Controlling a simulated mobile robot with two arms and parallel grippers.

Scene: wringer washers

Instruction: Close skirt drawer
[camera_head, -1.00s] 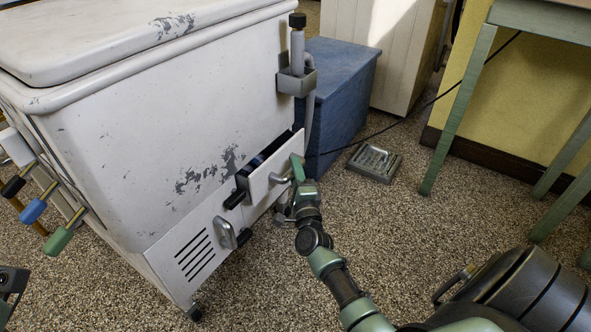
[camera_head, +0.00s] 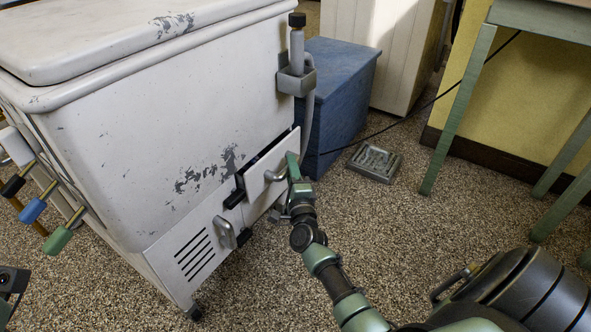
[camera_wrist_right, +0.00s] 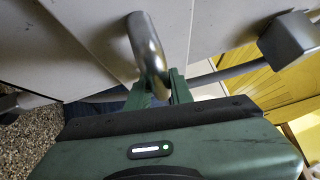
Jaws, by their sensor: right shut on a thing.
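The skirt drawer (camera_head: 272,173) is in the lower side of the white washer cabinet. It stands slightly out, with a narrow dark gap along its top. Its curved metal handle (camera_wrist_right: 148,52) shows large in the right wrist view. My right gripper (camera_head: 292,166) is at the right part of the drawer front. In the wrist view its two green fingers (camera_wrist_right: 160,88) are shut on the lower end of the handle. Part of my left arm's end (camera_head: 10,283) shows at the left edge; its fingers cannot be made out.
A vented panel with its own handle (camera_head: 225,232) is left of the drawer. A blue box (camera_head: 340,95) stands behind the washer. A small grey tray (camera_head: 375,162) lies on the open speckled floor. Green table legs (camera_head: 455,115) stand at right.

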